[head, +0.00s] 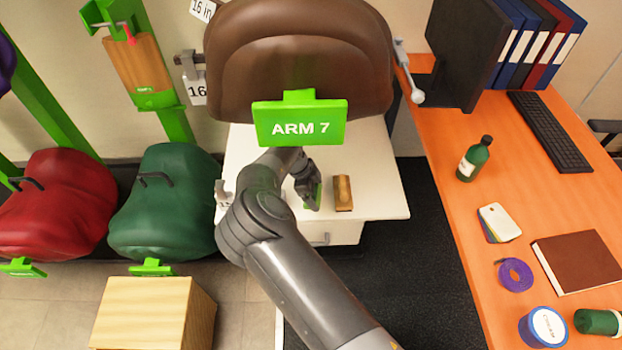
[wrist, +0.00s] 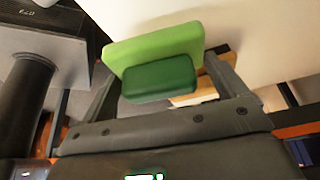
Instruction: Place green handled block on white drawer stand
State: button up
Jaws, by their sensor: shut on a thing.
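The green handled block (wrist: 150,46) has a light green body and a dark green handle (wrist: 160,79). In the wrist view it sits between the two fingers of my gripper (wrist: 168,84), which is shut on it. In the head view my gripper (head: 308,190) is over the top of the white drawer stand (head: 382,188), and only a green sliver of the block shows beside the fingers. The white top also fills the upper right of the wrist view (wrist: 270,40). I cannot tell whether the block touches it.
A brown wooden block (head: 343,193) stands on the white top just right of my gripper. A green ARM 7 sign (head: 300,124) and a brown saddle (head: 300,55) hang above. An orange desk (head: 455,215) is at right. The white top's right side is clear.

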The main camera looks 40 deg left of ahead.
jog(key=a, duration=0.1)
jog(key=w+a+f+n, duration=0.1)
jog(key=a, duration=0.1)
jog(key=shift+w+f+n+t, duration=0.1)
jog(key=shift+w+n+t, duration=0.1)
jog(key=shift+n+t, duration=0.1)
jog(key=shift+f, duration=1.35)
jog(key=shift+f, duration=0.1)
jog(key=o, duration=0.7)
jog(key=shift+o, duration=0.2)
jog(key=shift+v, duration=2.1)
jog(key=shift+d, duration=0.1)
